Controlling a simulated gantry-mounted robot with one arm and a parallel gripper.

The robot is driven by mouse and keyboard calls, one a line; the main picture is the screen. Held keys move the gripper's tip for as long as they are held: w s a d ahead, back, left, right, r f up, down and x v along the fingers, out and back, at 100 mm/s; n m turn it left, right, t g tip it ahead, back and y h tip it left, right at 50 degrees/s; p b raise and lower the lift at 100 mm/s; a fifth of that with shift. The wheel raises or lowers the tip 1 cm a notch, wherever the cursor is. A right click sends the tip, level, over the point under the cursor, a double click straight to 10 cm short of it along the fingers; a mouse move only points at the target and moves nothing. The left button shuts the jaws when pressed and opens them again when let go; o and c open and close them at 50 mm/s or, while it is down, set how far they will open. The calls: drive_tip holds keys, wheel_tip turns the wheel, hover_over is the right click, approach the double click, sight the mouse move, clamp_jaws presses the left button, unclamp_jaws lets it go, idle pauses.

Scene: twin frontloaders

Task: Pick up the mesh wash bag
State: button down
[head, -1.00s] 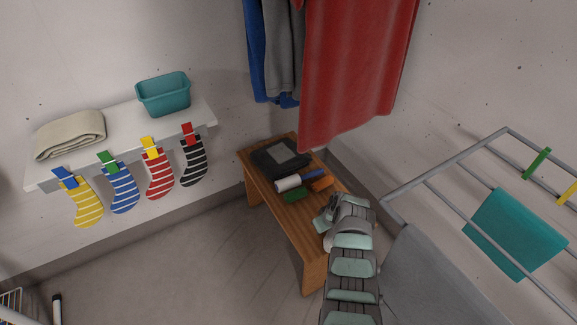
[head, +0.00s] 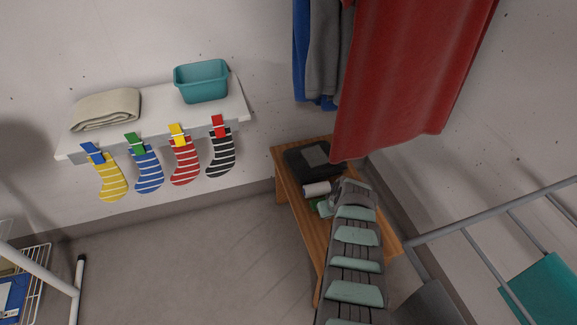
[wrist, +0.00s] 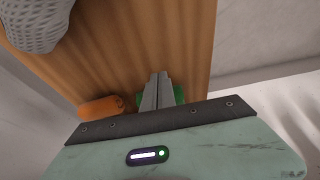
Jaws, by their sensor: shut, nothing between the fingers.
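A grey object with a mesh texture, which looks like the mesh wash bag (wrist: 35,22), lies on the wooden bench at the top left of the wrist view, cut off by the frame edge. In the head view I cannot make it out; my arm covers that part of the bench. My gripper (wrist: 160,76) is shut and empty. Its fingers point over the bench, apart from the mesh object, in front of a green item (wrist: 178,94) that they partly hide.
An orange roll (wrist: 101,107) lies left of the fingers. On the bench (head: 300,217) are also a white roll (head: 316,189) and a dark folded cloth (head: 299,160). A red towel (head: 405,80) hangs above its far end. A drying rack (head: 490,212) stands at right.

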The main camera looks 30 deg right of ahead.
drive_tip(key=shift+d+p+v, duration=0.25)
drive_tip(key=shift+p+v, duration=2.8)
drive_tip(key=shift+v, duration=1.95)
drive_tip(key=w+a+r+t+h+p, duration=0.2)
drive_tip(key=w+a+r+t+p, duration=0.1)
drive_tip(key=w+r, duration=0.3)
drive_tip(key=w+a+r+t+h+p, duration=0.2)
drive_tip(key=w+a+r+t+p, duration=0.2)
drive_tip(key=w+r+t+p, duration=0.1)
drive_tip(key=shift+w+a+r+n+h+p, duration=0.35)
drive_tip(key=shift+w+r, duration=0.2)
drive_tip(key=shift+r, duration=0.4)
drive_tip(key=c, duration=2.2)
unclamp_jaws()
